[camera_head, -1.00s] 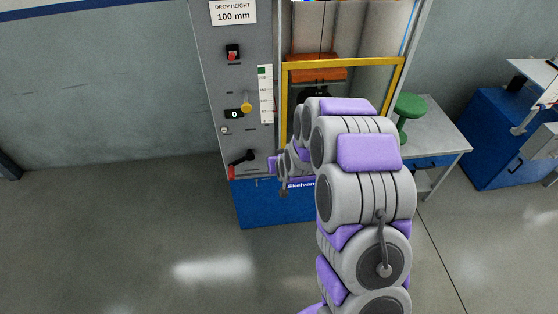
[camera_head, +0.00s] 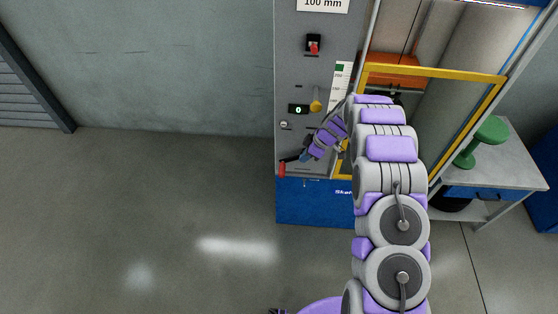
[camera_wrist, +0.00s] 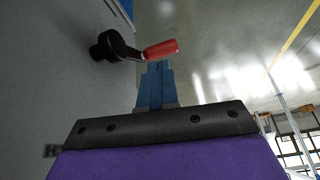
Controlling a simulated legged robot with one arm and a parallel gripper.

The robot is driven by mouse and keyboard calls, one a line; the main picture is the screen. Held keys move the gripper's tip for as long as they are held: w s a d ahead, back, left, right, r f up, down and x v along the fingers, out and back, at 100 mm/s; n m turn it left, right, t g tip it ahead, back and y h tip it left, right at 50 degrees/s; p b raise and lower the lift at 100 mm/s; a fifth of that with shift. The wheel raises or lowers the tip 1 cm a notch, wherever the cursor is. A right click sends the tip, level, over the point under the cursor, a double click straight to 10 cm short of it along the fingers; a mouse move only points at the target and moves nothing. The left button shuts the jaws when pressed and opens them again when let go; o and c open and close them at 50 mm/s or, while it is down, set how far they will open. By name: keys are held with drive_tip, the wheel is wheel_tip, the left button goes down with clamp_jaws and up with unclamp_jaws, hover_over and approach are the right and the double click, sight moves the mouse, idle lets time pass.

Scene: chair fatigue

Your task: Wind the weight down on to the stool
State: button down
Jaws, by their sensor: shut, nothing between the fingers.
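An orange weight (camera_head: 390,68) hangs inside the test machine, behind the yellow guard frame (camera_head: 450,72). What lies below it is mostly hidden by my arm. A crank with a red handle (camera_head: 282,169) is low on the grey panel; the wrist view shows its black arm (camera_wrist: 118,46) and red grip (camera_wrist: 161,49). My gripper (camera_head: 305,156) is in front of the panel at the crank. In the wrist view its blue fingers (camera_wrist: 154,72) are shut and empty, with tips close to the red grip; contact cannot be told.
The side table (camera_head: 520,165) stands to the machine's right. The floor (camera_head: 160,200) to the left is clear.

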sight(284, 170)
drive_tip(key=a+f, duration=0.2)
drive_tip(key=a+f+n+b, duration=0.1)
drive_tip(key=a+f, duration=0.2)
drive_tip(key=w+a+f+n+y+b, duration=0.1)
drive_tip(key=a+f, duration=0.1)
drive_tip(key=shift+a+f+g, duration=0.3)
drive_tip(key=shift+a, duration=0.1)
idle(0.6)
